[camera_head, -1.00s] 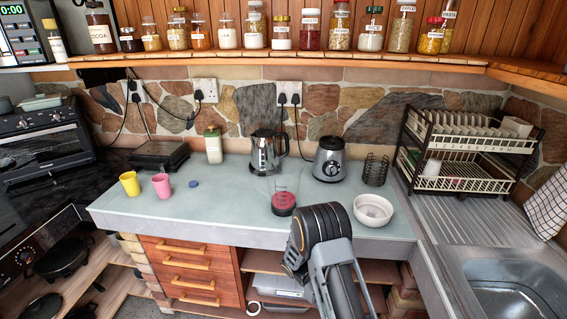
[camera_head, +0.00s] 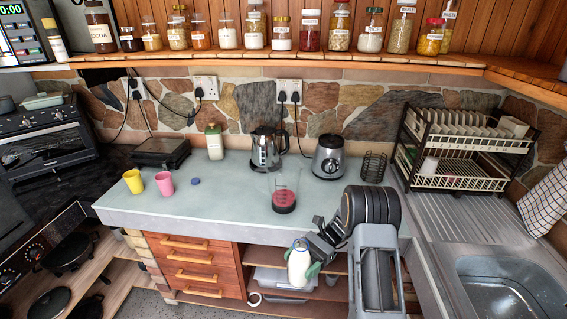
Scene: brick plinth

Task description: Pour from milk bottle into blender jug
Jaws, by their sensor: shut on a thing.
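My gripper (camera_head: 305,256) is shut on a white milk bottle (camera_head: 298,266) and holds it in front of the counter's front edge, in front of the open shelves. The bottle looks roughly upright; its upper part is partly covered by the fingers. The clear blender jug (camera_head: 284,194) stands upright on the counter, with dark red contents in its bottom. The bottle is apart from the jug, nearer to me and lower in the picture.
A similar white bottle (camera_head: 214,142) with a green cap stands at the back, left of the kettle (camera_head: 266,149). The blender base (camera_head: 329,157) and wire holder (camera_head: 373,167) stand behind the jug. Yellow (camera_head: 133,181) and pink (camera_head: 164,183) cups are left. Counter (camera_head: 235,205) left of the jug is clear.

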